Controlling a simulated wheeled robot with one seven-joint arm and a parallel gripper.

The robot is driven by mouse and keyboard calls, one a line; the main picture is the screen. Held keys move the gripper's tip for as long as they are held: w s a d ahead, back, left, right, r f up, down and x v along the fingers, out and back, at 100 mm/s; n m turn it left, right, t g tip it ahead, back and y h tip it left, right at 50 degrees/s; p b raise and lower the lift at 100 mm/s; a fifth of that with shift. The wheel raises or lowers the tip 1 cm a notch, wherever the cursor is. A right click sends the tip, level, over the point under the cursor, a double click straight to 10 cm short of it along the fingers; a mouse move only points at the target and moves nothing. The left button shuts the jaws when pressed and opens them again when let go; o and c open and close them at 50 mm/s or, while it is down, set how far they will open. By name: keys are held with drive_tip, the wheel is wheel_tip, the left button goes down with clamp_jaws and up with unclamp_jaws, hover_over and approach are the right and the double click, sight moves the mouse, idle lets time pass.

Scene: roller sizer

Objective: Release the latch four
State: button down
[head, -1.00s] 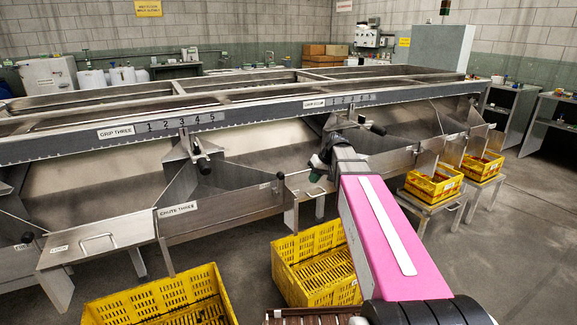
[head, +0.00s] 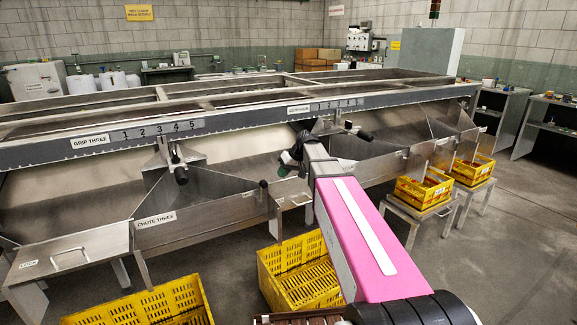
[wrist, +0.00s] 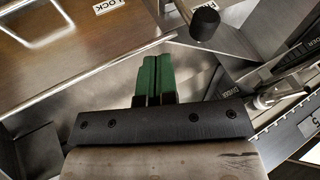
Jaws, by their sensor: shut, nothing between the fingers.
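Latch four appears to be the lever with a black knob (head: 263,184) at the right end of chute three, beside a metal plate with a handle. In the wrist view a black knob (wrist: 204,23) stands upright at the top, close to the partly cut FREE label (wrist: 200,4); the LOCK label (wrist: 115,6) is to its left. My gripper (wrist: 154,75) has green fingers, shut and empty, pointing toward the metalwork below and left of the knob, apart from it. In the head view my gripper (head: 286,166) is small and partly hidden by my arm, just right of the knob.
The metal plate with a handle (head: 295,203) lies just right of the knob. Chute three (head: 200,220) slopes to its left. The grip three lever (head: 180,172) stands above it. Yellow crates (head: 300,275) sit on the floor below.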

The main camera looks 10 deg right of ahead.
drive_tip(key=shift+s+a+f, duration=0.2)
drive_tip(key=shift+a+f, duration=0.15)
drive_tip(key=shift+a, duration=0.4)
drive_tip(key=shift+s+a+f, duration=0.25)
drive_tip(key=shift+a+f, duration=0.15)
drive_tip(key=shift+a, duration=0.35)
drive_tip(key=shift+s+a+f, duration=0.2)
drive_tip(key=shift+a+f, duration=0.15)
drive_tip(key=shift+a, duration=0.4)
